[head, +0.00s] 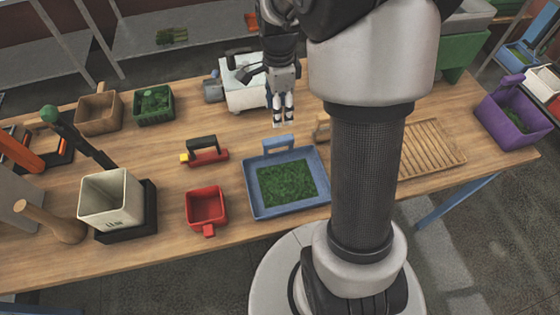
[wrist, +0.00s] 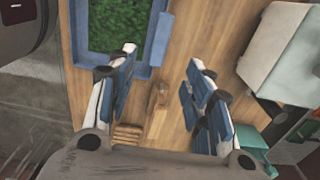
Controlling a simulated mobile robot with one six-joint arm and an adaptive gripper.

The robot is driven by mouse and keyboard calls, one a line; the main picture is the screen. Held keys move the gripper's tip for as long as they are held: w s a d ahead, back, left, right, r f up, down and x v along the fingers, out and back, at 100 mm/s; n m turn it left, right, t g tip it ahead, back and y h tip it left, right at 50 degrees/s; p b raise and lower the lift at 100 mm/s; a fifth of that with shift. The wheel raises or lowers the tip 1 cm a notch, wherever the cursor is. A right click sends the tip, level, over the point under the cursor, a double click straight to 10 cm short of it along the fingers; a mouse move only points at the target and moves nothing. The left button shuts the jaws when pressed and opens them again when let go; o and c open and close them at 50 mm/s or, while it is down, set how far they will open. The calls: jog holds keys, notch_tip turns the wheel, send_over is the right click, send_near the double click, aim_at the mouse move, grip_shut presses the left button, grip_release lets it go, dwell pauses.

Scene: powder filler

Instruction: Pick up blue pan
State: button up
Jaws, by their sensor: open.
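The blue pan (head: 290,211) lies flat on the wooden table, just left of my own column in the head view, with green granular material inside. Its raised blue handle (head: 279,144) is on its far side. My gripper (head: 283,118) points down above the table, a little beyond the handle. In the wrist view, the pan's handle (wrist: 158,40) is at the top, in front of the open fingertips (wrist: 152,72) and apart from them. The gripper is empty. Part of the pan is out of the wrist frame.
A white machine (head: 243,80) stands close behind my gripper. A red scoop (head: 207,205) and a red-and-yellow tool with a black handle (head: 205,152) are left of the pan. A slatted wooden tray (head: 432,148) is right of my column. A purple bin (head: 510,112) stands far right.

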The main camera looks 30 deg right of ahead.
aim_at(280, 138)
notch_tip(280, 138, down, 14)
jog(key=b, duration=0.3)
jog(key=shift+d+r+b, duration=0.1)
jog(key=shift+r+b, duration=0.1)
jog(key=shift+b, duration=0.1)
jog(key=shift+r, duration=0.1)
jog(key=shift+c, duration=0.6)
grip_shut()
